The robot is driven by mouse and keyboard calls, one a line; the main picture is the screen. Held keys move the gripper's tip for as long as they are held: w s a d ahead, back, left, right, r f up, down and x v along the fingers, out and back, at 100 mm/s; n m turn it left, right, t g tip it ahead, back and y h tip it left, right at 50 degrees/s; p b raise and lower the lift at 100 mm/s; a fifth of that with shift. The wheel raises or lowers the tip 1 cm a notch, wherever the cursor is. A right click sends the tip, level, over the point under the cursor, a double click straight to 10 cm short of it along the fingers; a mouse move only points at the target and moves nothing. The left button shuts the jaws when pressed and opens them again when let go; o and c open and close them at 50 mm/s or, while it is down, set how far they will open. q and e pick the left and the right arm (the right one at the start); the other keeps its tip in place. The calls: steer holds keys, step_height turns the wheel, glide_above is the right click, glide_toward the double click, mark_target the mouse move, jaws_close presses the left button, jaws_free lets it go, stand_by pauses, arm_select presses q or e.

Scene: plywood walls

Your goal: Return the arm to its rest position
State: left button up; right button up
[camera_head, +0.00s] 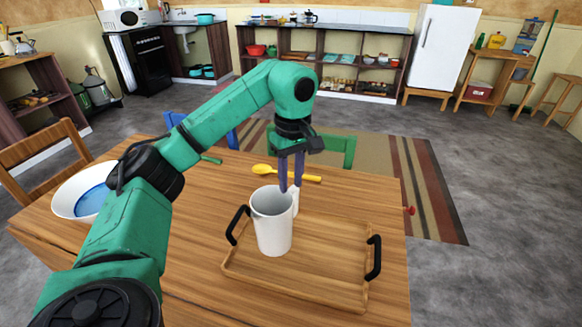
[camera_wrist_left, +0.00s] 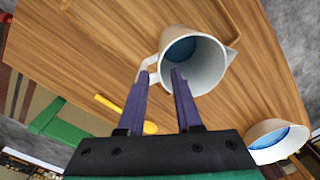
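My left arm reaches over the table from the left. Its gripper (camera_head: 291,186) points down just behind a white mug (camera_head: 272,232), near the rim and handle side. In the left wrist view the gripper (camera_wrist_left: 163,76) is open, with one fingertip in front of the mug's handle and the other overlapping the mouth of the mug (camera_wrist_left: 208,68). I cannot tell whether they touch it. The mug stands upright at the left part of a wooden tray (camera_head: 325,283). My right gripper is not in view.
The wooden table (camera_head: 190,235) carries a yellow spoon (camera_head: 300,176) behind the mug and a white bowl (camera_head: 68,193) with blue inside at the left. The tray has black handles (camera_head: 374,257). Chairs (camera_head: 45,150) stand around the table.

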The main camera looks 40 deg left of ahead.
arm_select(q)
steer(key=shift+r, duration=0.6)
steer(key=shift+f, duration=0.1)
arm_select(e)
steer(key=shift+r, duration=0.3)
